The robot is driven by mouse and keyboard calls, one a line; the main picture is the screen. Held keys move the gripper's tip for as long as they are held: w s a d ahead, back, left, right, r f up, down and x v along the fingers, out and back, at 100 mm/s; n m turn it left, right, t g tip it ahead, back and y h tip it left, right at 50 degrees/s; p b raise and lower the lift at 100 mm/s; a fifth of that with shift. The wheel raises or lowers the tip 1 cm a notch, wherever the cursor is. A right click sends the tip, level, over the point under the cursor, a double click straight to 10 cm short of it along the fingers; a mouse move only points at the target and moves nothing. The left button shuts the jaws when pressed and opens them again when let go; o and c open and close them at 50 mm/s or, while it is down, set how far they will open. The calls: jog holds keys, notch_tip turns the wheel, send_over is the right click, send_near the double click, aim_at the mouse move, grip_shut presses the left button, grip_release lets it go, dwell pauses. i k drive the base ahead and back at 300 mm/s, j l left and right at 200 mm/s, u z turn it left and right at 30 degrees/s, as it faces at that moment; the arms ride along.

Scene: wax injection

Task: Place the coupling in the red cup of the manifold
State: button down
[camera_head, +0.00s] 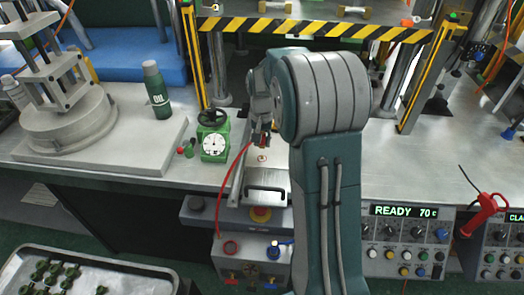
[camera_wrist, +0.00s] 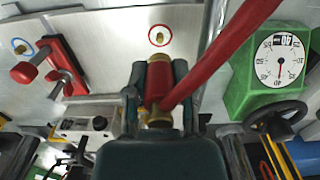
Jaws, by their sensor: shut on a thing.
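The coupling (camera_wrist: 158,82) is red with a brass end and a red hose (camera_wrist: 215,55); it sits between the fingers of my gripper (camera_wrist: 158,105). In the head view my gripper (camera_head: 261,138) is over the metal table, beside the green dial gauge. Just beyond the coupling in the wrist view is a red-ringed brass fitting (camera_wrist: 159,37) on the plate, apart from it; it also shows below my gripper in the head view (camera_head: 262,157).
The green dial gauge (camera_head: 214,144) is close left of my gripper. Red clamps (camera_wrist: 42,68) and a blue-ringed fitting (camera_wrist: 19,47) show in the wrist view. The green oil bottle (camera_head: 156,90) stands farther left.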

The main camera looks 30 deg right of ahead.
aim_at(230, 248)
jog(key=k, duration=1)
